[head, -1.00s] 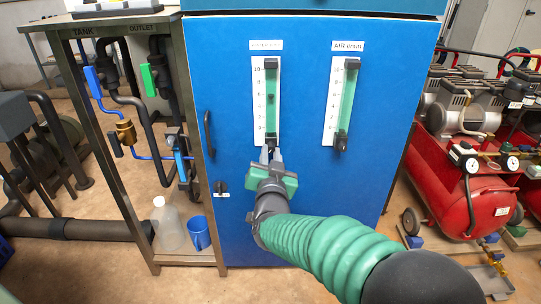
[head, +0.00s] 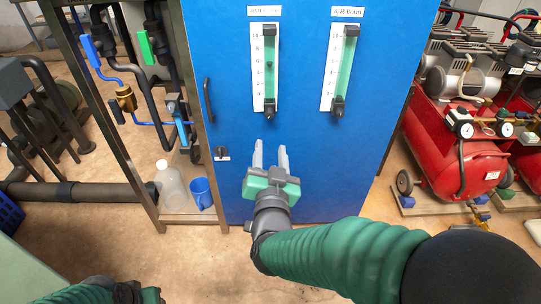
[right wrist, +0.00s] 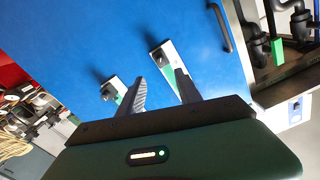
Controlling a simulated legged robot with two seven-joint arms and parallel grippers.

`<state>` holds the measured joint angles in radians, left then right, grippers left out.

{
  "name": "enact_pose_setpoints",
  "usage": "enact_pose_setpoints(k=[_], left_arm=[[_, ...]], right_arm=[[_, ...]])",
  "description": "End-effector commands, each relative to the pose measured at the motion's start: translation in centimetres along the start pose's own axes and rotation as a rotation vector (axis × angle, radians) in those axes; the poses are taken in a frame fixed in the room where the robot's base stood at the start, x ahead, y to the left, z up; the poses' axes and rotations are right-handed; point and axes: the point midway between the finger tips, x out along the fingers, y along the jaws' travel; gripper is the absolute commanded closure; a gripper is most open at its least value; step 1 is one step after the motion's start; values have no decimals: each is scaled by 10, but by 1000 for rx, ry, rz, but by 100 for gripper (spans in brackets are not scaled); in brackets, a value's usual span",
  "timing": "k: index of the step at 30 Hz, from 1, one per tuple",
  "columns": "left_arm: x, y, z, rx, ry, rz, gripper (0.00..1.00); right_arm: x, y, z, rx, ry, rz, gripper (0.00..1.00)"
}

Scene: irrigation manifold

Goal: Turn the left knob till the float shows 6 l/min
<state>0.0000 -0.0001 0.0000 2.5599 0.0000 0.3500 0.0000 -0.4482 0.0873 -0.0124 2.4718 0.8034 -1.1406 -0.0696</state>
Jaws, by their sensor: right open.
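The left flow meter (head: 258,75) is a white scale with a green tube on the blue cabinet, and its dark left knob (head: 269,107) sits at the tube's foot. The small dark float (head: 269,65) is between the 4 and 6 marks, too small to read exactly. My right gripper (head: 271,146) is open and empty below the left knob, apart from it. In the right wrist view the left knob (right wrist: 158,56) shows beyond the open fingers. Part of my left arm shows at the bottom left; its fingers are not visible.
The right flow meter (head: 345,70) with its own knob (head: 338,108) stands beside the left one. A door handle (head: 208,100) and a small black switch (head: 221,152) are on the cabinet's left. Red compressors (head: 450,150) stand at right, a pipe rack at left.

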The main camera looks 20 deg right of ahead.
Motion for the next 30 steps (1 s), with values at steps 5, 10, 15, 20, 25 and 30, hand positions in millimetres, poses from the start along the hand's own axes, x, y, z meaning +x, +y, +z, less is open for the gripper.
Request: enact_pose_setpoints(k=[5,10,15,20,25,30], left_arm=[[19,0,5,0,0,0,59],[27,0,7,0,-1,0,59],[25,0,6,0,0,0,59],[25,0,6,0,0,0,59],[24,0,6,0,0,0,59],[14,0,3,0,0,0,59]], right_arm=[[-35,2,7,6,5,-2,59],[-46,1,3,3,1,0,59],[-47,0,1,0,-1,0,59],[-47,0,1,0,-1,0,59],[-45,0,4,-3,-16,-6,59],[-33,-3,55,-76,-276,-99,59]])
